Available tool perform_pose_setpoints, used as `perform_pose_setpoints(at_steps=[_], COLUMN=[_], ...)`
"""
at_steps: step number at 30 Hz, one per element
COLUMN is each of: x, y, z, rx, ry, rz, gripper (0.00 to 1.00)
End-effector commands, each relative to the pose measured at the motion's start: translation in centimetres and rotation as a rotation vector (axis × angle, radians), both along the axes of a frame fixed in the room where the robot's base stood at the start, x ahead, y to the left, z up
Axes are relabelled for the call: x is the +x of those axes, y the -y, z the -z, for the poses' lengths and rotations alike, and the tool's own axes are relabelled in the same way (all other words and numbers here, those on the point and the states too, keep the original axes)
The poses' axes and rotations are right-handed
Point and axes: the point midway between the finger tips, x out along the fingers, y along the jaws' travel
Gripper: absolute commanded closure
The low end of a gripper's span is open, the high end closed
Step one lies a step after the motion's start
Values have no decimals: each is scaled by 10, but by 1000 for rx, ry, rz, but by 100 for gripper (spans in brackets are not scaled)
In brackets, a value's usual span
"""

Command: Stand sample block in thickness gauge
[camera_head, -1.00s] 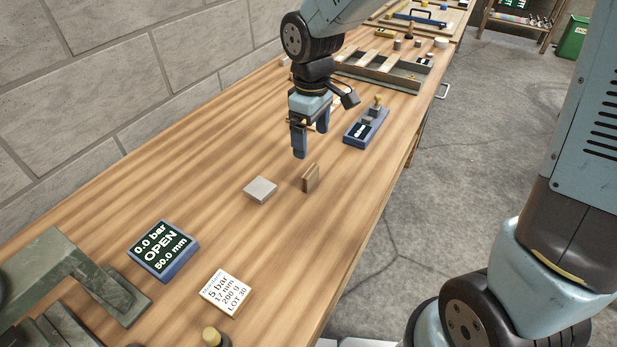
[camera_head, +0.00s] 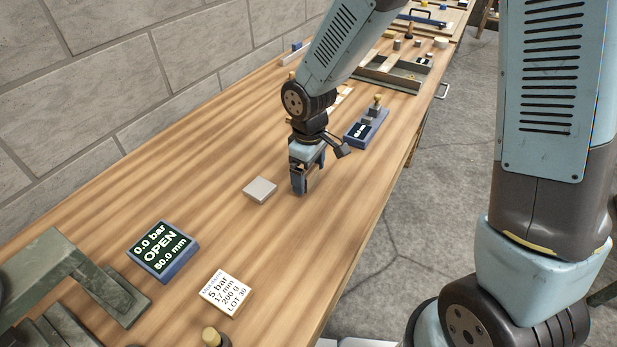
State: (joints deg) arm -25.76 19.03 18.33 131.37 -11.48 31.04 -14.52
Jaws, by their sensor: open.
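The sample block (camera_head: 314,181) is a small brown wooden block standing on edge on the bench. My gripper (camera_head: 307,182) is lowered over it from above, pointing down. Its fingers are open, one on each side of the block, and hide part of it. I cannot tell whether either finger touches it. The thickness gauge (camera_head: 356,139) appears to be the low blue device behind and to the right, with a small dark display and a yellow-topped post. I see no block standing in it.
A flat grey block (camera_head: 260,190) lies just left of my gripper. A blue display (camera_head: 163,249) reads "0.0 bar OPEN 50.0 mm", beside a white label card (camera_head: 227,291). A green-grey press (camera_head: 60,270) stands front left.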

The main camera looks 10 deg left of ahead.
Motion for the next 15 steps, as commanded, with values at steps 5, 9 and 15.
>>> perform_pose_setpoints(at_steps=[5, 9, 15], x=[0, 0, 0], y=[0, 0, 0], z=[5, 4, 4], rx=[1, 1, 1], ry=[0, 0, 0], rz=[0, 0, -1], gripper=[6, 7, 26])
